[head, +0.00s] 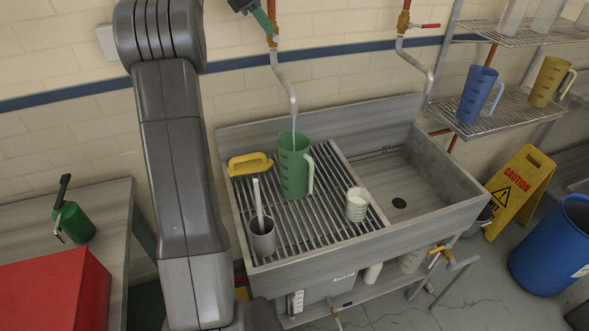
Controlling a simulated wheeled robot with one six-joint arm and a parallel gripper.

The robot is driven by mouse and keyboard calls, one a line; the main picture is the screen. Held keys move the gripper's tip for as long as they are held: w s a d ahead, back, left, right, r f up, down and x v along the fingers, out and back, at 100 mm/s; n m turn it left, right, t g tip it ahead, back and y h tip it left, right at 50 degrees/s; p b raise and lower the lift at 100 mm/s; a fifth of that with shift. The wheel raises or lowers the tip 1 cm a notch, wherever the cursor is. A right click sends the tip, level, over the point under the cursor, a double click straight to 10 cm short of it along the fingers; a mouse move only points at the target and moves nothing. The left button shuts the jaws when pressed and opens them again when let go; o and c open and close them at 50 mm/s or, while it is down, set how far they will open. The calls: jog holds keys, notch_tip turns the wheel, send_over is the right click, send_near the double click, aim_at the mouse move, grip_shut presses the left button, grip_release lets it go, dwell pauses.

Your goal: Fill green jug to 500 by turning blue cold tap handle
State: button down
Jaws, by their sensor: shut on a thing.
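The green jug (294,170) stands upright on the slatted drainboard of the sink, with its handle to the right. A thin stream of water (294,125) runs from the left pipe spout (287,85) into the jug. The water level and the 500 mark cannot be made out. My gripper (268,24) is at the left tap, at the top edge of the picture, shut on the tap handle. The handle is mostly hidden by the gripper, and its blue colour and angle cannot be told.
A red-handled tap (425,26) is to the right. Blue (478,92) and yellow (550,80) jugs stand on a wire shelf.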

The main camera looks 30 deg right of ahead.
jog(key=shift+f, duration=0.25)
jog(key=h+b, duration=0.1)
jog(key=a+f+h+b, duration=0.1)
jog(key=shift+w+g+h, duration=0.1)
jog(key=shift+g+h, duration=0.3)
jog(key=shift+r, duration=0.1)
dwell(3.7)
